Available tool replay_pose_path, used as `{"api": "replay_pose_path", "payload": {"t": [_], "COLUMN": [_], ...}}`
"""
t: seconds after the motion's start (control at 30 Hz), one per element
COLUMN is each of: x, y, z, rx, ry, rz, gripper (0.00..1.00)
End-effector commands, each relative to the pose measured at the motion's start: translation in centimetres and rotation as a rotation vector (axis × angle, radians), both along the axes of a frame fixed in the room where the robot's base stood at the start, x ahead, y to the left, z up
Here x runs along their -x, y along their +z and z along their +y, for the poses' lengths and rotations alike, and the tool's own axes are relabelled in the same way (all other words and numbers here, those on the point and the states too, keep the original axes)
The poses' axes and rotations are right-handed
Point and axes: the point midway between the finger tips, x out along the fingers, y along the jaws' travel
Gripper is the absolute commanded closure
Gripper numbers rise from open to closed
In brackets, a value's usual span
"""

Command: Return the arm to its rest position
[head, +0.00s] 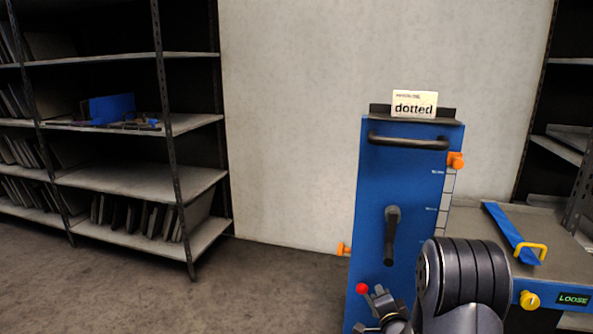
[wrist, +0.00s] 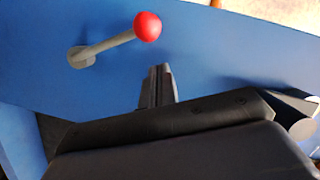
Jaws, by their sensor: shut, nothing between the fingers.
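My gripper (head: 381,304) is low in front of the blue cabinet (head: 378,190) in the head view, with part of my dark arm to its right. In the wrist view my gripper (wrist: 158,84) shows its fingers together, with nothing between them. A red ball on a grey lever (wrist: 110,43) stands out from the blue face just beyond the fingertips, to their upper left. The red ball (head: 362,288) also shows in the head view, just left of my gripper. The fingers look apart from the lever.
The cabinet carries a black handle (head: 408,142), a dark crank (head: 391,235), orange knobs and a card reading "dotted" (head: 414,104). At right is a bench (head: 470,222) with a blue bar, a yellow handle and a "LOOSE" display (head: 573,299). Shelves (head: 140,180) stand left; floor between is clear.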

Motion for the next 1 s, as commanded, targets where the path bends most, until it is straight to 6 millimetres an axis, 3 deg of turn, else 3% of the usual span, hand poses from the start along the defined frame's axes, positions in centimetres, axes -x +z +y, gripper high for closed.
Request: {"api": "replay_pose_path", "payload": {"t": [0.2, 0.63, 0.77, 1.0], "x": [0.7, 0.7, 0.5, -0.6], "y": [-0.3, -0.4, -0.4, 0.2], "z": [-1.3, -1.3, -0.8, 2.0], "rx": [-0.066, -0.075, -0.051, 0.07], "ry": [0.003, 0.006, 0.004, 0.007], "rz": [-0.015, -0.019, -0.014, 0.017], "gripper": [1.0, 1.0, 1.0, 1.0]}}
